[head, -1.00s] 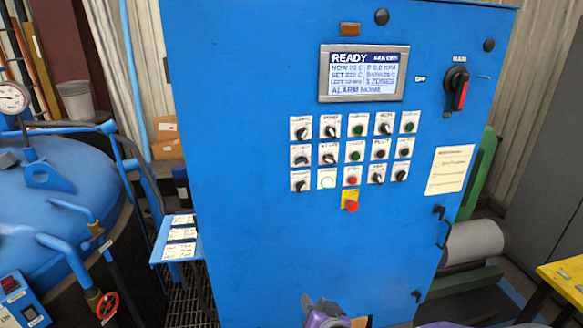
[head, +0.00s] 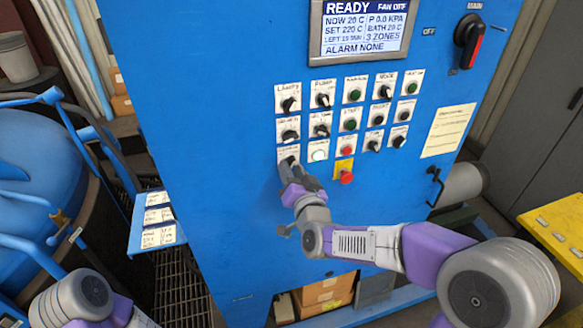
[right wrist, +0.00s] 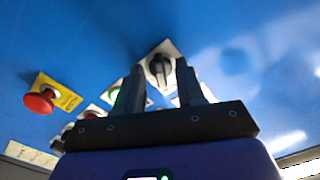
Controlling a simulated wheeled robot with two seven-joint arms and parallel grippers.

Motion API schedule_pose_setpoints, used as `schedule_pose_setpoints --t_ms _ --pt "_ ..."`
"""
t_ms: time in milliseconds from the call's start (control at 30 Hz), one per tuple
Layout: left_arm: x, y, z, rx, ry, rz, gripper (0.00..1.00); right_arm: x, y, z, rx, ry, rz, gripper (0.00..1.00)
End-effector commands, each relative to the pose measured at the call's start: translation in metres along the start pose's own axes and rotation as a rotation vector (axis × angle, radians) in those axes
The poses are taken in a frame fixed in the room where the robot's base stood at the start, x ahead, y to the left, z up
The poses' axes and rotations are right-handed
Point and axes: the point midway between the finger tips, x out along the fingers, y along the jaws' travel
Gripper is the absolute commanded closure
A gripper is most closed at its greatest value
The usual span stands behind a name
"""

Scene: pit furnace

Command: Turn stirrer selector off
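A blue control cabinet carries rows of selectors and buttons on white plates. My right gripper (head: 287,172) is at the black selector (head: 288,160) at the left end of the bottom row; its label is too blurred to read, so I cannot confirm it is the stirrer selector. In the right wrist view this selector (right wrist: 160,70) shows between my two fingers, which stand apart on either side of it. Contact cannot be told. My left gripper is not in view; only part of my left arm shows at the lower left.
A lit green-white button (head: 318,150) is right beside the selector. A red mushroom button (head: 346,178) on a yellow plate is below right. The screen (head: 361,30) reads READY, FAN OFF, ALARM NONE. A small label shelf (head: 140,222) juts out at left.

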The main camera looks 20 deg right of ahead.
Motion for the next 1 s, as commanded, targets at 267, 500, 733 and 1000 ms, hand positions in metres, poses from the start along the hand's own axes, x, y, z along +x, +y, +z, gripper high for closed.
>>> schedule_pose_setpoints --t_ms 267,500,733,1000 --pt "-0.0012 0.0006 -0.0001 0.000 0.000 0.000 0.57 0.0098 0.0006 0.0003 0.000 -0.001 0.001 0.62" --pt "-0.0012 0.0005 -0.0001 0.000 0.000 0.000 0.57 0.0095 0.0006 0.0003 0.000 -0.001 0.001 0.79" --pt "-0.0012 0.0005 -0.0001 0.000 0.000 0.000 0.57 0.0093 0.0005 0.0003 0.000 -0.001 0.001 1.00" --pt "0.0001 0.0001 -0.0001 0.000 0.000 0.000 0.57 0.0093 0.0007 0.0005 -0.021 -0.001 0.000 1.00"
